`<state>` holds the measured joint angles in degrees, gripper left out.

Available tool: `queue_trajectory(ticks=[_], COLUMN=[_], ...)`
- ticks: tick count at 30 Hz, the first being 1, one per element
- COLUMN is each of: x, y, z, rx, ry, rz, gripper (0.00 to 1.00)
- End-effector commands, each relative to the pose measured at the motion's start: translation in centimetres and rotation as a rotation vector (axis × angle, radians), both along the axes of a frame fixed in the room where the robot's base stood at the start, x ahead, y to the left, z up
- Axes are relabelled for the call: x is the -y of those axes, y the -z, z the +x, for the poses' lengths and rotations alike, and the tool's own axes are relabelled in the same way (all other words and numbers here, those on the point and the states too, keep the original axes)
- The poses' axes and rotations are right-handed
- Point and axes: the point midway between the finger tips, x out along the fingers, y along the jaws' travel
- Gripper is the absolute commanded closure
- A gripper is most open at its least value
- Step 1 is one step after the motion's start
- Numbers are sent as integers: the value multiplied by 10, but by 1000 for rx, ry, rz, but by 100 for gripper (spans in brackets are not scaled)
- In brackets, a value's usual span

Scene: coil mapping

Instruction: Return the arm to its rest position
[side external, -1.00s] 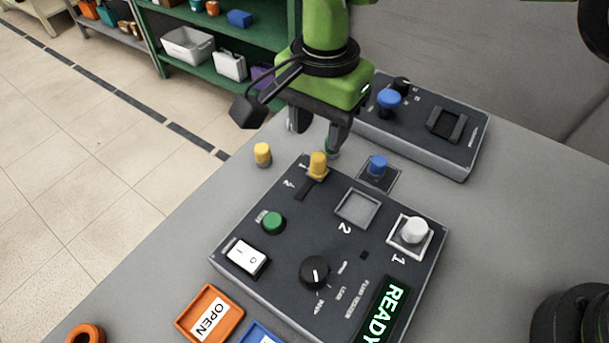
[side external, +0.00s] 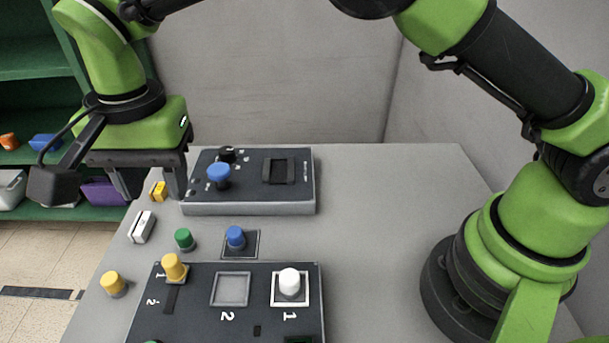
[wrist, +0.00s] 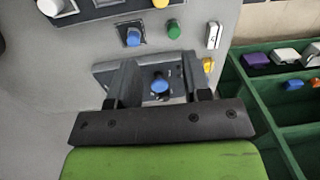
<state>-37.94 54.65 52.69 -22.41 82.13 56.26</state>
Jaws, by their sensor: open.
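My gripper (side external: 148,187) is open and empty, raised at the left side of the table; it also shows in the wrist view (wrist: 158,78), fingers apart. My arm arches over the table from its base at the right. The dark control console (side external: 205,320) lies at the front, partly cut off. A white cylinder (side external: 289,282) stands in its square 1; square 2 (side external: 231,289) is empty. A yellow-capped lever (side external: 173,267) is at its left edge. The rear panel (side external: 250,208) with a blue knob (side external: 219,174) shows between my fingers in the wrist view.
A blue cylinder (side external: 235,237) stands on a small dark pad. A green cylinder (side external: 184,239), a yellow cylinder (side external: 113,284), a white switch block (side external: 142,227) and a yellow piece (side external: 158,191) are along the left. Green shelves (side external: 60,110) stand beyond. The table's right middle is clear.

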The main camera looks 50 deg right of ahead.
Motion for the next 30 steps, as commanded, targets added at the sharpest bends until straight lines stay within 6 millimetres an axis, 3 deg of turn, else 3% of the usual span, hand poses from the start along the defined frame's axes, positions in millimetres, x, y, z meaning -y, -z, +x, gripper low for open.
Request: queue_trajectory(ticks=[1,6,11,15,22,27,30], x=[16,72,124,166,216,235,240], y=[-24,-87,-130,-154,-162,-149,-141], z=[3,-5,-31,-66,-135,-176,-189], rx=[24,111,211,310,478,575,609], ry=[-12,-86,-153,-204,-282,-323,-340], rz=[23,84,118,126,90,41,17], gripper=[55,55,55,55,55,55,55])
